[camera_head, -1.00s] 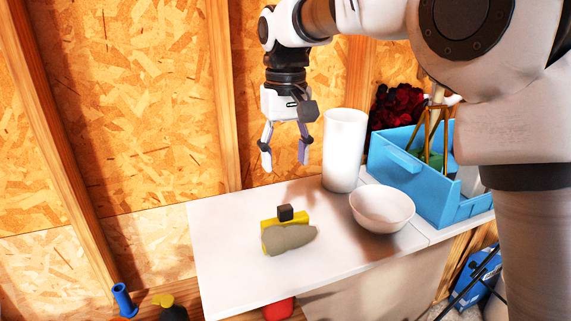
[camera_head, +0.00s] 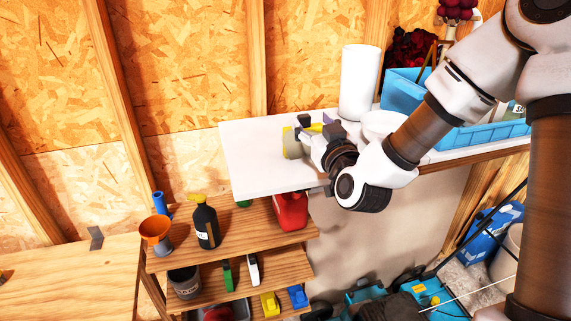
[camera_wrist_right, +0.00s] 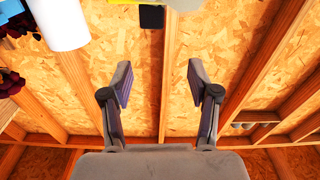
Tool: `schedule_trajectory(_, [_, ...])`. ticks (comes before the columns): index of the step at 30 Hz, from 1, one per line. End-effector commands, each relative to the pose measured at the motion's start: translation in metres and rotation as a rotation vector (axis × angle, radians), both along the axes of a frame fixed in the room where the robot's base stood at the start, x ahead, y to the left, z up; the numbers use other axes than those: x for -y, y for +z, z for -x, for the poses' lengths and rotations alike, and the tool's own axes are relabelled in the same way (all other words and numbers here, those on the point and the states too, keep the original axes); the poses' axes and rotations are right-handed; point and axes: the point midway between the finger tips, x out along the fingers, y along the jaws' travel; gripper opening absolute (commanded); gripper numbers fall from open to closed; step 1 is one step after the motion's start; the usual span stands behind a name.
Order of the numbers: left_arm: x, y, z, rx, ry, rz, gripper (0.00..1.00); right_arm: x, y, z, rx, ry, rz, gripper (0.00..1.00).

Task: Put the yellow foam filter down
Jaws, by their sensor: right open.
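The yellow foam filter (camera_head: 287,141) is on the white tabletop, partly hidden behind my right gripper. A small black block (camera_head: 304,120) and a rounded grey-tan piece are by it. In the right wrist view, the black block (camera_wrist_right: 152,17) and a yellow edge (camera_wrist_right: 124,2) show at the top, beyond the fingertips. My right gripper (camera_head: 314,133) is low over the tabletop beside the filter. In the wrist view the right gripper (camera_wrist_right: 160,80) is open, with nothing between its fingers. Whether it touches the filter cannot be told. My left gripper is out of view.
A white cylinder (camera_head: 360,82), a white bowl (camera_head: 380,123) and a blue crate (camera_head: 480,138) stand to the right on the white table (camera_head: 250,165). Below are wooden shelves (camera_head: 240,228) with bottles and a red can (camera_head: 291,211). The table's left part is clear.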

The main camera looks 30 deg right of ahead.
Motion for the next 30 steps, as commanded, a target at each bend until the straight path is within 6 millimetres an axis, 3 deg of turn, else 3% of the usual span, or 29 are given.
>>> schedule_trajectory(1, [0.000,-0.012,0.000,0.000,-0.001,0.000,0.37,0.003,-0.025,0.010,-0.030,0.000,-0.043,0.60])
schedule_trajectory(4, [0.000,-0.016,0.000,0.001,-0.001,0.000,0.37,0.012,-0.035,0.010,-0.032,-0.014,-0.085,0.60])
schedule_trajectory(18, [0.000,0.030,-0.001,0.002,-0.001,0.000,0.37,0.028,-0.030,-0.058,-0.033,-0.012,-0.081,0.60])
schedule_trajectory(26, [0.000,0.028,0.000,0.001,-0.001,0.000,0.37,0.030,-0.034,-0.065,-0.033,-0.012,-0.083,0.60])
schedule_trajectory(30, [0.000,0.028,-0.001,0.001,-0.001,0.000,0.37,0.030,-0.034,-0.065,-0.033,-0.012,-0.083,0.14])
